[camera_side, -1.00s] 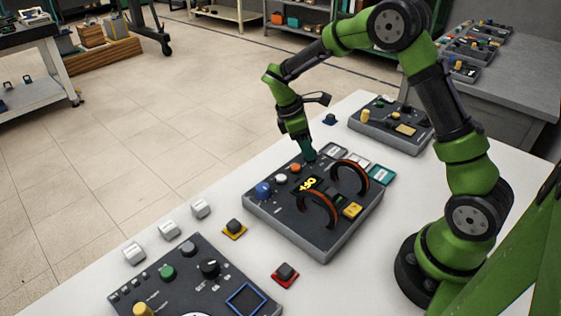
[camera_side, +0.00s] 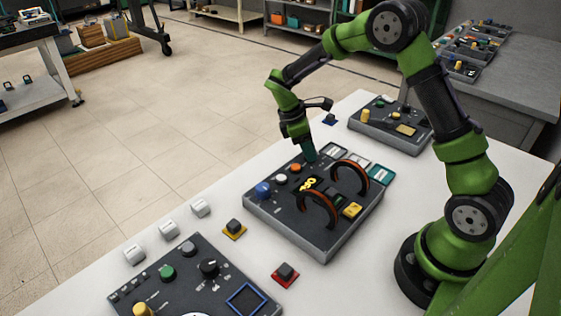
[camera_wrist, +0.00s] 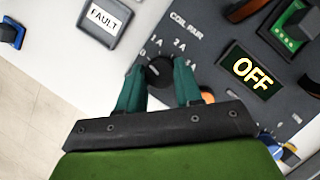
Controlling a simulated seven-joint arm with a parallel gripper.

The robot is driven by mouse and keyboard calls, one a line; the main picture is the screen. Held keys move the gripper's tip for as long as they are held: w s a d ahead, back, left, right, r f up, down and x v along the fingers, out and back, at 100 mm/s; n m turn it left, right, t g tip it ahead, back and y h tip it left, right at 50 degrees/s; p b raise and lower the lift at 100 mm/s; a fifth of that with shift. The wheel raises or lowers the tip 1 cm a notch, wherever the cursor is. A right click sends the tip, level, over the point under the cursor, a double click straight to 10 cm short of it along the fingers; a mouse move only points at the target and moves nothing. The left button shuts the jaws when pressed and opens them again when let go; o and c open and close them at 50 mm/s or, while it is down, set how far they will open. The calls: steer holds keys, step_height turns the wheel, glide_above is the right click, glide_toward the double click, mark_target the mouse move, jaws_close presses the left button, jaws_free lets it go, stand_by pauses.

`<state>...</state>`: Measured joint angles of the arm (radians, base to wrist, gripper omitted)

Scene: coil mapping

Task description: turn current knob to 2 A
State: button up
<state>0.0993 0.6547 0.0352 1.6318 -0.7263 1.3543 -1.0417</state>
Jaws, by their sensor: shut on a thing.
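The current knob (camera_wrist: 158,71) is small, round and black, on the dark panel of the coil pair box (camera_side: 325,240). In the wrist view it sits between the green fingers of my gripper (camera_wrist: 159,80), which is shut on it. The marks 1 A, 2 A and 3 A are printed around its far side, below the words COIL PAIR. I cannot tell surely which mark the pointer faces. In the side view my gripper (camera_side: 309,155) reaches down to the box's back edge and hides the knob. The display (camera_wrist: 250,71) reads OFF.
Two brown coil rings (camera_side: 318,207) stand upright on the box. An orange knob (camera_wrist: 207,95) is close to my right finger in the wrist view. A blue knob (camera_side: 263,189) is at the box's left. A FAULT tile (camera_wrist: 104,19) lies beside the box.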

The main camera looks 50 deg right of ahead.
steer(key=shift+m, duration=0.3)
steer(key=m+y, duration=0.1)
steer(key=m, duration=0.2)
steer(key=shift+w+d+m+g, duration=0.1)
steer(key=shift+m+g, duration=0.2)
steer(key=shift+g, duration=0.1)
steer(key=m+y, duration=0.1)
steer(key=m, duration=0.2)
steer(key=shift+m+y, duration=0.3)
steer(key=shift+y, duration=0.1)
steer(key=m, duration=0.2)
steer(key=m+y, duration=0.1)
steer(key=m, duration=0.1)
steer(key=shift+d+y, duration=0.2)
steer(key=shift+y, duration=0.1)
steer(key=shift+r+m+y, duration=0.1)
steer(key=shift+m+y, duration=0.5)
steer(key=shift+m, duration=1.4)
steer(key=o, duration=1)
steer(key=shift+d, duration=0.1)
steer(key=shift+o, duration=0.2)
